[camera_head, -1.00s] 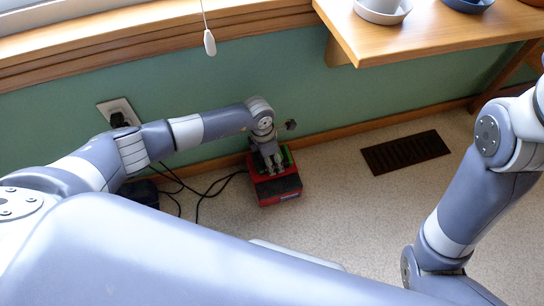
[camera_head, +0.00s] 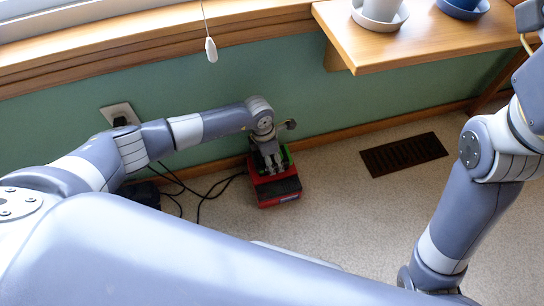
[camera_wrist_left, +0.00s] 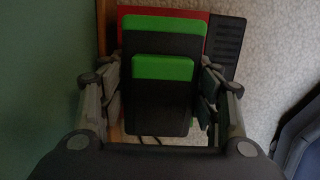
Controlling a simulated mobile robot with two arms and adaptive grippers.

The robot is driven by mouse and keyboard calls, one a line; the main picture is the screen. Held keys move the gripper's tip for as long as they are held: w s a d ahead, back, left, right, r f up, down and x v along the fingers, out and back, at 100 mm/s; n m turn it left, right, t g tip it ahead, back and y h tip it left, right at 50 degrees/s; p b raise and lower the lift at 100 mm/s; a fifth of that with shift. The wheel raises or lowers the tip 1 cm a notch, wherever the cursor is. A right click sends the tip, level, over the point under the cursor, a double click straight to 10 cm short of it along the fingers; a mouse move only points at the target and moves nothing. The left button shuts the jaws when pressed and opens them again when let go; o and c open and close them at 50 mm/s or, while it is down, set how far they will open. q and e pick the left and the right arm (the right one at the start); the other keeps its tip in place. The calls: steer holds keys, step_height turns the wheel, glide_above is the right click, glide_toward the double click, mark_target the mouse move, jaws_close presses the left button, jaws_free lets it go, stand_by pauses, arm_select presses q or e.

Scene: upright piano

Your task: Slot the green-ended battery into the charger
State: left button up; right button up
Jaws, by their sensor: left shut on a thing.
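The red charger (camera_head: 278,202) with a dark top stands on the floor by the wall. Part of its red body (camera_wrist_left: 194,14) shows at the top of the left wrist view. My left gripper (camera_head: 268,166) points down over the charger. It is shut on the black battery (camera_wrist_left: 160,110), which has a bright green end (camera_wrist_left: 163,68) and sits between the fingers. A green edge (camera_head: 287,154) shows beside the gripper in the head view. The gripper hides most of the battery there, and I cannot tell how far it sits in the charger. My right gripper is out of view.
Black cables (camera_head: 205,193) lie on the floor left of the charger, and a plug sits in the wall outlet (camera_head: 120,112). A floor vent (camera_head: 403,154) lies to the right. A wooden shelf (camera_head: 420,42) with pots juts out above.

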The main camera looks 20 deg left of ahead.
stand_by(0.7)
arm_select(q)
steer(key=shift+f, duration=0.45)
stand_by(0.8)
steer(key=shift+f+b, duration=0.3)
steer(key=shift+b, duration=0.05)
stand_by(1.2)
steer(key=shift+f, duration=0.25)
stand_by(0.9)
steer(key=o, duration=1.5)
